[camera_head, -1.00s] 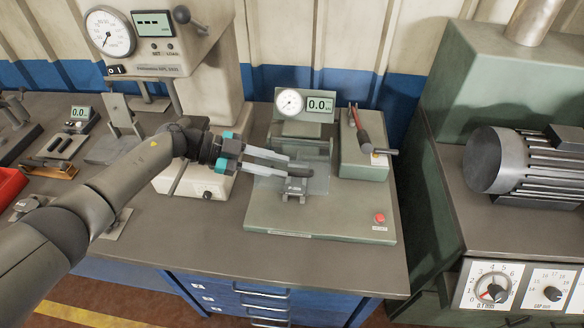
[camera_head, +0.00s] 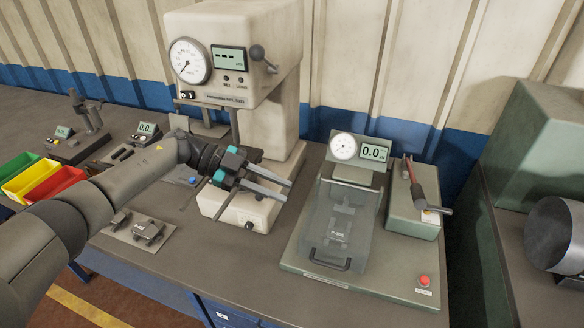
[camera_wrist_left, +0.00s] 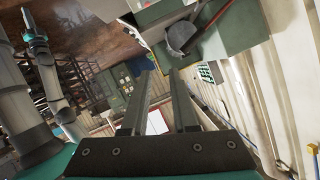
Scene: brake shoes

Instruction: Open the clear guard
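The clear guard (camera_head: 322,228) is a see-through panel with a black handle (camera_head: 330,263) at its front lower edge. In the head view it is lowered over the small fixture on the green tester (camera_head: 385,282); the part is visible through it. My left gripper (camera_head: 287,191) is left of the guard, in front of the cream press, apart from the guard. Its two fingers are parted with nothing between them, as the left wrist view (camera_wrist_left: 163,85) also shows. An arm with a teal-marked end (camera_wrist_left: 36,38), seemingly my right one, shows in the left wrist view; its fingers are unclear.
The cream press (camera_head: 245,85) with a dial stands behind my left gripper. A red-handled lever (camera_head: 418,185) is right of the guard, and a red button (camera_head: 424,281) is at front right. A plate with small parts (camera_head: 140,232) lies at left. Colored bins (camera_head: 45,180) are farther left.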

